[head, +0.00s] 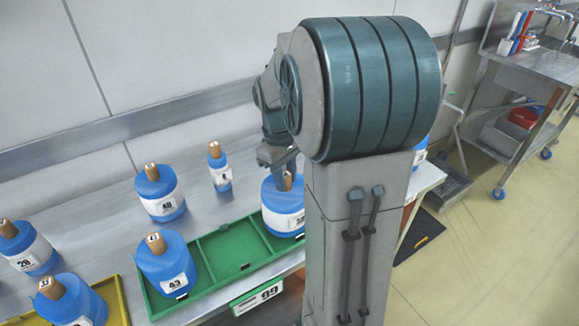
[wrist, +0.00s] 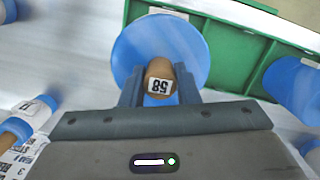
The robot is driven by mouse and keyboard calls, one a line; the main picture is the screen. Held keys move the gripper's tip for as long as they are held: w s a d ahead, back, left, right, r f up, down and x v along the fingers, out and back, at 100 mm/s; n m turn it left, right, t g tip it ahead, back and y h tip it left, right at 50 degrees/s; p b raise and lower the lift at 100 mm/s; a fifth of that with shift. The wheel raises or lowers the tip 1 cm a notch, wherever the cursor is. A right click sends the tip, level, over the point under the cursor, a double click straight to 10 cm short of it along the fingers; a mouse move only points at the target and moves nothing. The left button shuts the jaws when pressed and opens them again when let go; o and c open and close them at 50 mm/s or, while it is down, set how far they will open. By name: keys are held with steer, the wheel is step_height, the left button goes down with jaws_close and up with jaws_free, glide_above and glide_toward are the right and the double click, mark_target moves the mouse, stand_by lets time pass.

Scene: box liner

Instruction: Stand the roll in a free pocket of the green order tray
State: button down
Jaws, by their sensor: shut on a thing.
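My gripper (head: 284,172) is shut on the brown core top of a blue roll (head: 284,208) with a white label. In the wrist view my gripper (wrist: 160,92) pinches the core, tagged 58, above the roll's wide blue body (wrist: 185,45). The roll is upright at the right end of the green order tray (head: 222,252), covering much of its right pocket. I cannot tell whether its base is above the pocket or in it. The tray's middle pocket is empty. Roll 43 (head: 165,265) stands in the left pocket. The tray also shows in the wrist view (wrist: 228,45).
Rolls 40 (head: 160,192) and a slim one (head: 219,167) stand behind the tray. Roll 26 (head: 27,247) stands farther left. Another roll (head: 70,302) stands in a yellow tray (head: 113,300). A sign (head: 256,297) reading 99 hangs on the table's front edge.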

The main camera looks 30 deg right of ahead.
steer(key=shift+f, duration=0.95)
steer(key=c, duration=1.1)
jaws_free()
steer(key=shift+f, duration=0.15)
steer(key=r, duration=0.3)
steer(key=w+r, duration=0.1)
steer(key=r, duration=0.6)
steer(key=shift+w+a+r, duration=0.15)
steer(key=shift+a+r, duration=0.05)
steer(key=shift+r, duration=0.2)
steer(key=shift+a+r, duration=0.15)
steer(key=shift+r, duration=0.45)
steer(key=s+a+f+m+t, duration=0.2)
steer(key=s+a+f, duration=0.1)
steer(key=s+a, duration=0.2)
steer(key=s+a+f+m+t, duration=0.2)
steer(key=s+a, duration=0.4)
steer(key=s, duration=0.2)
steer(key=shift+s+a+f, duration=0.15)
steer(key=shift+s+f, duration=0.15)
steer(key=shift+f, duration=0.1)
